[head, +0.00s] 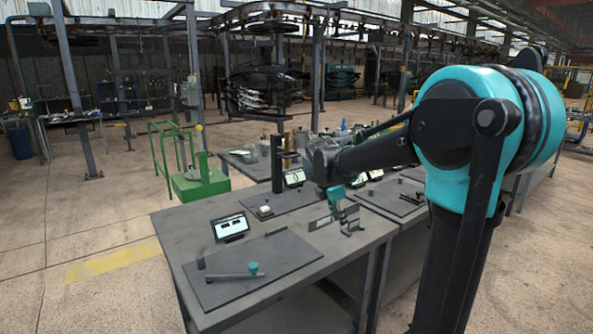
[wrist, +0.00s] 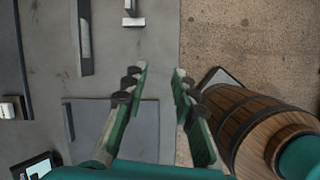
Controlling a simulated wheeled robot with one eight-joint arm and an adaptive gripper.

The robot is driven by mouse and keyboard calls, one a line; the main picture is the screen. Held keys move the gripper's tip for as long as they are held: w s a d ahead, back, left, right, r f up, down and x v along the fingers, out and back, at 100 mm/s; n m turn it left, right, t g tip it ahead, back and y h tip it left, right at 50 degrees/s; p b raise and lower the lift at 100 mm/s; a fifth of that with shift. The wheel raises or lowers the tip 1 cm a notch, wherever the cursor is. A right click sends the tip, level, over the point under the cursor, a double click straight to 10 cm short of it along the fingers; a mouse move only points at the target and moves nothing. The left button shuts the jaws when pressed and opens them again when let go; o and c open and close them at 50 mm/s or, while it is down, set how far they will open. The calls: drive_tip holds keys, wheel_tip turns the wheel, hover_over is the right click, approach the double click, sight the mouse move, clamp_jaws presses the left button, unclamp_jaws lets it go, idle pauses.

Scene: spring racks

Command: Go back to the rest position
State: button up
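My gripper (head: 337,205) is above the grey workbench (head: 205,210), near its right edge, at the end of my raised arm. In the wrist view its two green fingers (wrist: 160,85) stand apart with nothing between them. Below the gap are the bench top and the bench edge, with brown floor to the right. In the head view the fingers are small and partly merge with the metal parts behind them.
A dark mat (head: 285,268) holds a rod with a teal knob (head: 253,267). A tablet (head: 230,227) stands behind it. A wooden barrel (wrist: 260,125) shows beside the right finger. A green frame (head: 200,187) stands left of the benches. Floor at left is open.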

drive_tip(key=s+d+f+m+y, duration=0.1)
drive_tip(key=s+d+f+m, duration=0.1)
drive_tip(key=s+f+m, duration=0.5)
drive_tip(key=s+d+f+m+t+y, duration=0.1)
drive_tip(key=s+d+f+m+y, duration=0.1)
drive_tip(key=s+f+m, duration=0.6)
drive_tip(key=s+d+m, duration=0.1)
drive_tip(key=s+m, duration=0.6)
drive_tip(key=s, duration=0.1)
drive_tip(key=shift+s+d+f, duration=0.15)
drive_tip(key=shift+s+d, duration=0.1)
